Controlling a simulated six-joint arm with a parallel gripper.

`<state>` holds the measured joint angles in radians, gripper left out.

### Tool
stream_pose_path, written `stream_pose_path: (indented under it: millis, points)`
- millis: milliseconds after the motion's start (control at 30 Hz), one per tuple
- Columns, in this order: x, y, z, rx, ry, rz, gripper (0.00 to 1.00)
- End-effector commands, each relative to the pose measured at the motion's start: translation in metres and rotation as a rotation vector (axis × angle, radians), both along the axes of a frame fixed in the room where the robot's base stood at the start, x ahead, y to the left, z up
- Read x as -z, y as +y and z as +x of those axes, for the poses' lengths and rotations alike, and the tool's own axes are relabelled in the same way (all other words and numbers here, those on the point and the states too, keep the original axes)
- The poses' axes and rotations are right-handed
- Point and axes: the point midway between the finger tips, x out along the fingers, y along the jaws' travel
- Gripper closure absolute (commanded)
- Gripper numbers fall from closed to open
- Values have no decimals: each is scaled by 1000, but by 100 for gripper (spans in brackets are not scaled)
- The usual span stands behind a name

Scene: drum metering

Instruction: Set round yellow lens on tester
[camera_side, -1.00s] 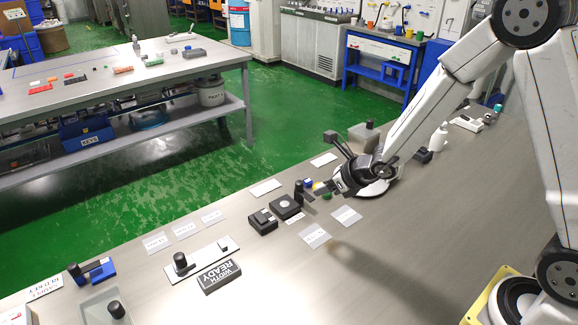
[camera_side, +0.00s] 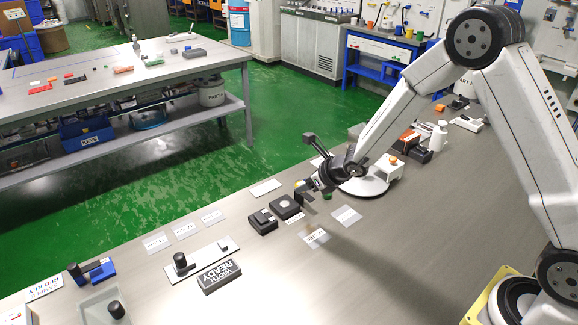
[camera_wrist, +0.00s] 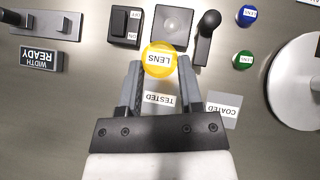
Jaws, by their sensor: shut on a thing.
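The round yellow lens (camera_wrist: 159,60), marked LENS, is held between the fingertips of my gripper (camera_wrist: 160,72) in the wrist view. My gripper (camera_side: 306,190) is shut on it, above the bench. The tester appears to be the dark square box with a pale round centre (camera_wrist: 172,22), just beyond the lens in the wrist view. In the side view the tester (camera_side: 285,206) lies just left of my gripper, and the lens (camera_side: 299,183) shows as a small yellow patch. The lens looks apart from the tester's round centre.
A black upright lever (camera_wrist: 207,35) stands right of the tester, with a switch box (camera_wrist: 125,25) on its left. Blue (camera_wrist: 245,20) and green (camera_wrist: 243,60) lenses lie farther right, near a white round base (camera_wrist: 298,82). TESTED (camera_wrist: 162,100) and COATED (camera_wrist: 224,108) cards lie flat.

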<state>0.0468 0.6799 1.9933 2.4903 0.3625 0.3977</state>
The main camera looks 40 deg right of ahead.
Motion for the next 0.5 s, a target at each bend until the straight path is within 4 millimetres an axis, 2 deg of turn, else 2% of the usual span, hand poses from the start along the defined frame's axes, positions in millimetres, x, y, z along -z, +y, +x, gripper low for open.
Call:
stream_pose_path:
  millis: [133, 500]
  points:
    - [10, 1, 20, -1, 1, -1, 100]
    - [48, 1, 51, -1, 1, 0, 100]
